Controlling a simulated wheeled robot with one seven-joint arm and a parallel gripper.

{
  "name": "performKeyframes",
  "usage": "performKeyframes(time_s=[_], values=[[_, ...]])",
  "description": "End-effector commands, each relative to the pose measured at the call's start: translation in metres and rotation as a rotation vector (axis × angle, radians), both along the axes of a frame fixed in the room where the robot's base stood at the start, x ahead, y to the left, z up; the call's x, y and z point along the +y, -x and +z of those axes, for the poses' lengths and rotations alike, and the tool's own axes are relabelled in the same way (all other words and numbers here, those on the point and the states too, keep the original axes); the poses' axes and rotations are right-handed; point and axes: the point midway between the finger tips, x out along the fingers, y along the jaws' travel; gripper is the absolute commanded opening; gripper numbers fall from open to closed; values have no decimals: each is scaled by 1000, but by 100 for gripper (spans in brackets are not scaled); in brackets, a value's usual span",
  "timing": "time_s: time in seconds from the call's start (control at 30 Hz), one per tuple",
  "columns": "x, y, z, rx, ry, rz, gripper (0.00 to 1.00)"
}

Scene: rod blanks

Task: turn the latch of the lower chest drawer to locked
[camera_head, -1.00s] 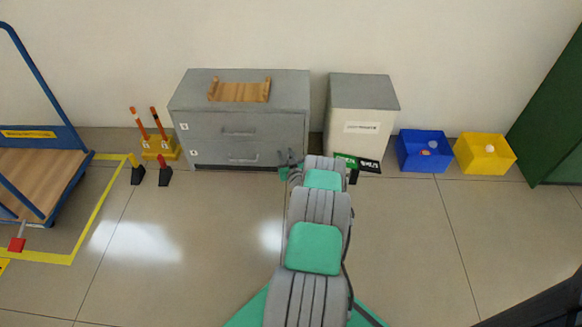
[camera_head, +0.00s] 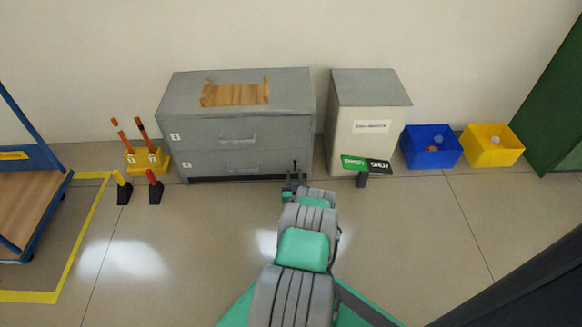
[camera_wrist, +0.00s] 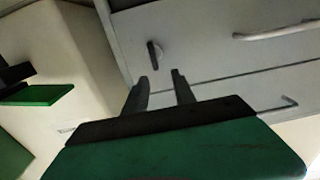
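The grey chest (camera_head: 180,105) stands against the wall with two drawers. The lower drawer (camera_head: 212,169) has a bar handle, which shows in the wrist view (camera_wrist: 275,32). A small dark latch (camera_wrist: 153,54) with a round base is on the drawer front in the wrist view. Its bar points nearly up and down in that picture, slightly tilted. My gripper (camera_wrist: 161,76) is open and empty, its two fingertips just short of the latch in that picture; contact does not show. In the head view my gripper (camera_head: 294,181) is at the chest's lower right front.
A cream cabinet (camera_head: 362,145) stands right of the chest, with a green and black sign (camera_head: 366,164) in front. Blue (camera_head: 432,148) and yellow (camera_head: 492,148) bins are farther right. A wooden rack (camera_head: 235,94) lies on the chest. Floor in front is mostly clear.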

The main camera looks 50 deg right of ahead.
Motion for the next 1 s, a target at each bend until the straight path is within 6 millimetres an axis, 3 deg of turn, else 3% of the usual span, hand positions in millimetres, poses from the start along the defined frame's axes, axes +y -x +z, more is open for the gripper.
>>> performKeyframes(time_s=[0.03,0.23,0.57,0.93,1.0], values=[[-9,-7,-7,0,4,0,32],[-36,-26,-5,0,3,-5,32],[-41,-32,0,1,-1,-4,32],[-40,-33,-1,1,-1,-3,2],[-40,-33,-1,1,-1,-3,0]])
